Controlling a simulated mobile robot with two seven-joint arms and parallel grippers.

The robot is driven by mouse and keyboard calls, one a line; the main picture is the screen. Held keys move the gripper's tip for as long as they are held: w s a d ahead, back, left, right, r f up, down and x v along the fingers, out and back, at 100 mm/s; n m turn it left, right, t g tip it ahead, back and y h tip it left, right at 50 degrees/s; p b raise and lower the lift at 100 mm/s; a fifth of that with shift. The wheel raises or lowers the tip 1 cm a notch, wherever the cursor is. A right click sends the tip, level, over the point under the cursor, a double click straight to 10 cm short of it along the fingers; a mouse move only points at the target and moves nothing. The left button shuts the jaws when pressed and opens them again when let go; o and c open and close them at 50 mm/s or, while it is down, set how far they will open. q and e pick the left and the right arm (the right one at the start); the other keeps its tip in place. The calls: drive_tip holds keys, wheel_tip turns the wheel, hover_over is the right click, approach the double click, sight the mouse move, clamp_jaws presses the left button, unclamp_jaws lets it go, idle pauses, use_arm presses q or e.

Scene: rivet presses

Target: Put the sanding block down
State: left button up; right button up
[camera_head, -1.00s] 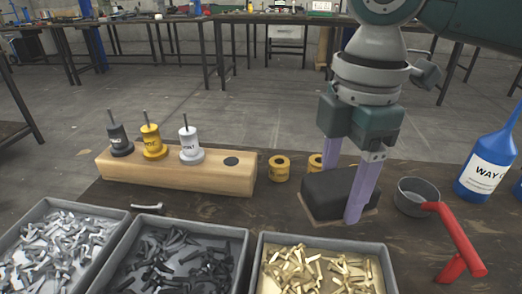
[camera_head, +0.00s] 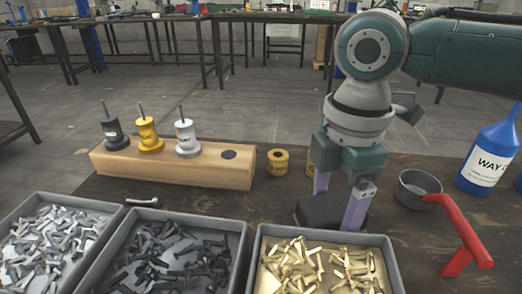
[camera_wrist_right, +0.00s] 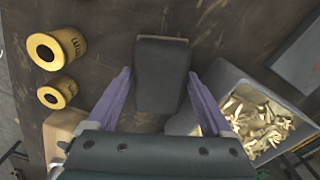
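The dark sanding block (camera_head: 322,212) is on the brown table, just behind the tray of brass rivets, whose rim hides part of its lower side. In the right wrist view the block (camera_wrist_right: 159,80) lies between the two purple fingers of my right gripper (camera_wrist_right: 160,73). A gap shows on each side of it, so the gripper is open around the block. In the head view my right gripper (camera_head: 337,208) reaches down over the block, one finger partly hidden behind it. My left gripper is not in view.
A brass rivet tray (camera_head: 394,262) stands close in front. A grey cup (camera_head: 417,190), a red handle (camera_head: 462,235) and a blue bottle (camera_head: 490,160) are to the right. Yellow spools (camera_head: 278,163) and a wooden stand (camera_head: 215,170) are behind and left.

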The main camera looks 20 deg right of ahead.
sight(334, 205)
drive_tip(key=shift+r, duration=0.15)
wheel_tip(334, 205, up, 12)
drive_tip(key=p, duration=0.3)
idle(0.5)
